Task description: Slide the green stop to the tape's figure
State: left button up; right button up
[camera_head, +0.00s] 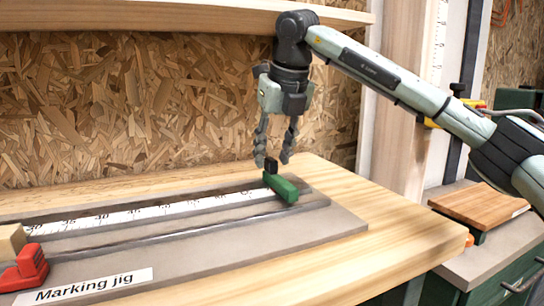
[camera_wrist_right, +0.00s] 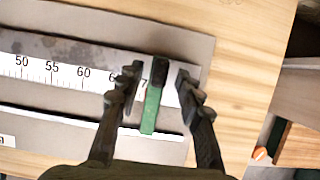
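The green stop (camera_head: 284,188) sits across the marking jig (camera_head: 335,222) near its right end, with a black knob (camera_head: 270,165) on its far end. The white tape (camera_head: 130,215) runs along the jig beside a metal rail. In the right wrist view the green stop (camera_wrist_right: 151,108) lies just right of the 60s on the tape (camera_wrist_right: 40,72). My right gripper (camera_head: 272,160) points down over the knob. Its fingers (camera_wrist_right: 158,78) stand open on either side of the knob, with gaps visible. The figure beneath the stop is partly hidden. My left gripper is not in view.
A red block (camera_head: 28,268) and a pale wooden block (camera_head: 12,240) sit at the jig's left end. A "Marking jig" label (camera_head: 85,285) lies at the front. A wooden board (camera_head: 480,205) rests on the cabinet at right. The bench right of the jig is clear.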

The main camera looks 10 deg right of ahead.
jog(key=shift+w+f, duration=0.2)
jog(key=shift+f, duration=0.3)
jog(key=shift+c, duration=0.3)
grip_shut()
